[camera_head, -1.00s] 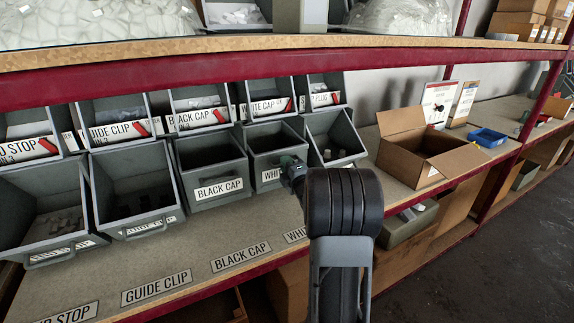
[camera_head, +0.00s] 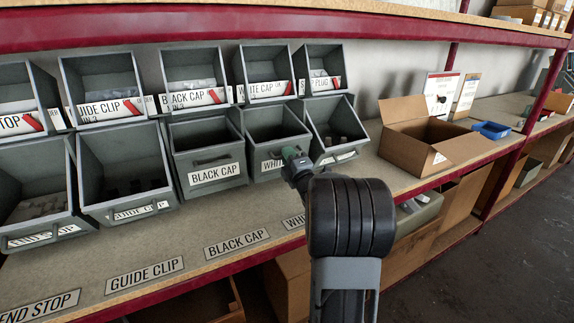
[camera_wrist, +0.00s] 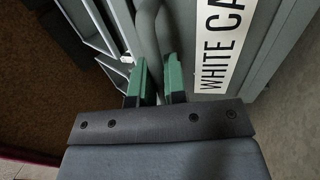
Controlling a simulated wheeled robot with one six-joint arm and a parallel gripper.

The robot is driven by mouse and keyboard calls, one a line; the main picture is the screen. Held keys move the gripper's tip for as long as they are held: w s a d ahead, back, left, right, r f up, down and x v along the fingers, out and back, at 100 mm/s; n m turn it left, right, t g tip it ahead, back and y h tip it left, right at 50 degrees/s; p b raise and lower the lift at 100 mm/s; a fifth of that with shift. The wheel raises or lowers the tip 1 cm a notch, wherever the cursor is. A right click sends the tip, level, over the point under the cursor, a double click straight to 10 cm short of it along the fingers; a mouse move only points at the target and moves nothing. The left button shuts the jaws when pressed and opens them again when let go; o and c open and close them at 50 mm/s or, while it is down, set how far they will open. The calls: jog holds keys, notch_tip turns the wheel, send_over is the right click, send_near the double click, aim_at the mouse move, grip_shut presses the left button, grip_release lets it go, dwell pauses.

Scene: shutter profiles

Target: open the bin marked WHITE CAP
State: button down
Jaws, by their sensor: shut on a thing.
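The bin marked WHITE CAP (camera_head: 262,172) is a grey bin in the lower row, right of the BLACK CAP bin (camera_head: 217,155). Its front stands steep, like the BLACK CAP bin's, and its label is partly hidden behind my gripper. My gripper (camera_head: 291,153) is at its front. In the wrist view, the green fingers (camera_wrist: 160,80) of my gripper are shut on the bin's grey handle (camera_wrist: 148,30), beside the white label (camera_wrist: 221,45) reading "WHITE CA". The handle's far end is out of that view.
The GUIDE CLIP bin (camera_head: 126,200) and the bin to the right (camera_head: 340,135) lean forward. An upper row of bins stands behind, including another WHITE CAP bin (camera_head: 270,92). A red-edged shelf (camera_head: 200,27) runs above. An open cardboard box (camera_head: 425,140) stands to the right.

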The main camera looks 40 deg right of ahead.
jog(key=shift+s+a+f+b, duration=0.1)
jog(key=shift+s+f+b, duration=0.6)
jog(key=shift+b, duration=0.6)
jog(key=shift+s+a+f+b, duration=0.1)
jog(key=shift+s+f+b, duration=0.3)
jog(key=shift+f+b, duration=0.7)
jog(key=shift+r, duration=0.25)
jog(key=c, duration=1.2)
grip_release()
jog(key=shift+d, duration=0.1)
jog(key=v, duration=1.3)
jog(key=shift+s+f, duration=0.15)
jog(key=shift+s, duration=0.2)
